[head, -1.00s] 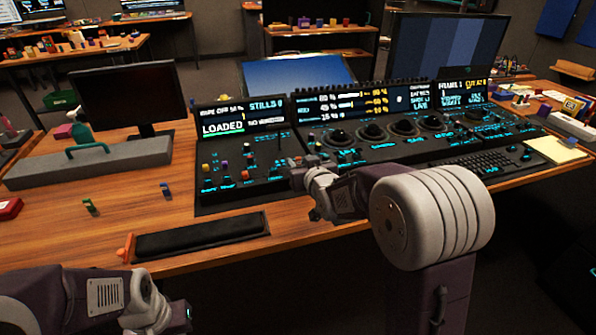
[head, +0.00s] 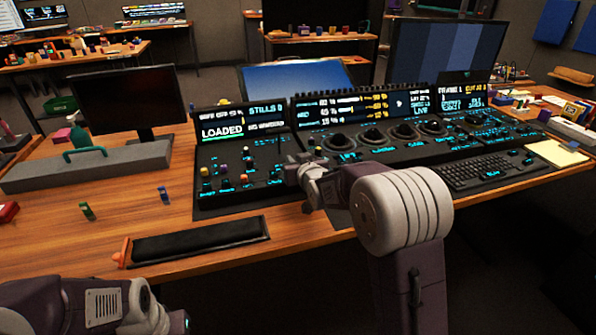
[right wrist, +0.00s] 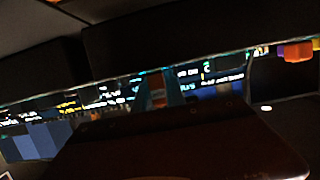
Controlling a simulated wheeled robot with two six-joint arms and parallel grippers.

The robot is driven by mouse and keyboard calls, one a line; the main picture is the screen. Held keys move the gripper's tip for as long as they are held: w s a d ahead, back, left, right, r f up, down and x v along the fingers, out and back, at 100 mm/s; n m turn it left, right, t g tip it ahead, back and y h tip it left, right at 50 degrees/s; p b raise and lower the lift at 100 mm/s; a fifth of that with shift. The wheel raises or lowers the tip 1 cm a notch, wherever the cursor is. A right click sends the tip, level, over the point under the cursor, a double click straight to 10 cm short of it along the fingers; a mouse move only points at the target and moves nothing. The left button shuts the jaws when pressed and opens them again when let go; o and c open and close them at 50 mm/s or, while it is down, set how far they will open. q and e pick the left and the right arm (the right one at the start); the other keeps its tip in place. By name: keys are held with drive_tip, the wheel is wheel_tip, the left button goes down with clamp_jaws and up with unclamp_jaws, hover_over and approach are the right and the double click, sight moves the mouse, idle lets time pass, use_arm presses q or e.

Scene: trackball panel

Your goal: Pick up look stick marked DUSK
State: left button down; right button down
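Two small sticks stand on the wooden desk at the left, a green one (head: 87,211) and a blue one (head: 164,194); any lettering on them is too small to read. My right gripper (head: 291,168) is over the front of the dark control panel (head: 215,203), apart from both sticks and to their right. In the right wrist view a reddish-brown patch (right wrist: 157,90) shows between two teal strips; I cannot tell whether it is held. My left gripper (head: 184,322) is at the bottom left, below the desk edge, with its fingers barely visible.
A black padded rest (head: 200,238) lies along the front edge, with an orange piece (head: 121,251) at its left end. A grey case with a green handle (head: 85,168) and a monitor (head: 125,100) stand behind the sticks. Bare desk surrounds the sticks.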

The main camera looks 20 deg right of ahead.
wheel_tip(320, 180, up, 4)
drive_tip(key=shift+r+p, duration=0.2)
drive_tip(key=shift+p, duration=0.95)
drive_tip(key=d+r+p, duration=0.6)
drive_tip(key=d+p, duration=0.1)
drive_tip(key=d, duration=0.4)
drive_tip(key=shift+d+r, duration=0.3)
drive_tip(key=shift+d, duration=0.05)
